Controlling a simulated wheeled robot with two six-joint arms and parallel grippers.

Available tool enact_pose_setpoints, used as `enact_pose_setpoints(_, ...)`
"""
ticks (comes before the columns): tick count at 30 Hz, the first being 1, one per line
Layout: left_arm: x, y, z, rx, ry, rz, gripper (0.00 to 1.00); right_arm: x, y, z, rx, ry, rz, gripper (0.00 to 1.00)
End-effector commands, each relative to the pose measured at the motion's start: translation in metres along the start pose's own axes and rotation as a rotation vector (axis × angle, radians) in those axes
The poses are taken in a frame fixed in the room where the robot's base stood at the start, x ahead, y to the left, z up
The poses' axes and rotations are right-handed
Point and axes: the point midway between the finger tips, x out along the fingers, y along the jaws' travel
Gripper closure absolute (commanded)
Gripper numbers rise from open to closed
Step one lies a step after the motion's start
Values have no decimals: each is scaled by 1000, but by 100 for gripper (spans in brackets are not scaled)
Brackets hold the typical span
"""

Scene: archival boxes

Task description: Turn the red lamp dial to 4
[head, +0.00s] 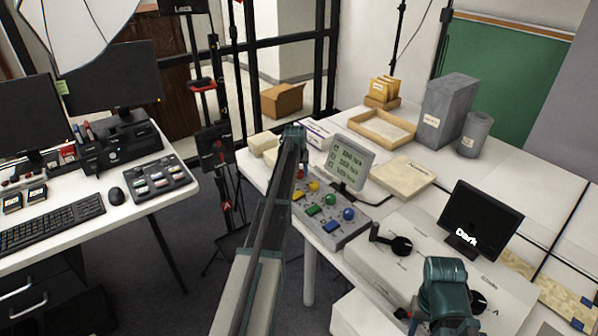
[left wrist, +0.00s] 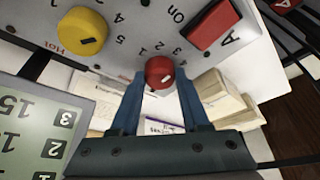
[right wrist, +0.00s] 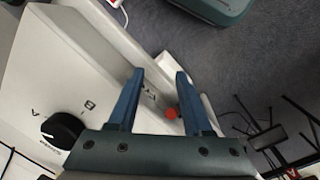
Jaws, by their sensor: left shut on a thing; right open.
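The red lamp dial (left wrist: 160,72) is a small round knob on the grey control console (head: 345,232). In the left wrist view it sits between the fingertips of my left gripper (left wrist: 160,80), which is shut on it. Small numbers ring the dial, and a pale mark shows on its face; I cannot tell which number it points to. In the head view my left arm mostly hides the dial. My right gripper (right wrist: 158,75) is open and empty, above a white surface by a black knob (right wrist: 62,130).
The console also bears a yellow dial (left wrist: 82,30), a red switch (left wrist: 214,24), green and blue dials and blue switches. A dark screen (head: 468,220) stands to the right. Boxes and trays fill the back of the table.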

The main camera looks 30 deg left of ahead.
Motion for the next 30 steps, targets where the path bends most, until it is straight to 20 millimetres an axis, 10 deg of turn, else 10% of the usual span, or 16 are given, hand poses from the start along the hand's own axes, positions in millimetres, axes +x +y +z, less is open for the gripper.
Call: enact_pose_setpoints(30, 1, -3, -2, 457, 0, 190, 100, 0, 0, 0, 0, 0, 0, 50)
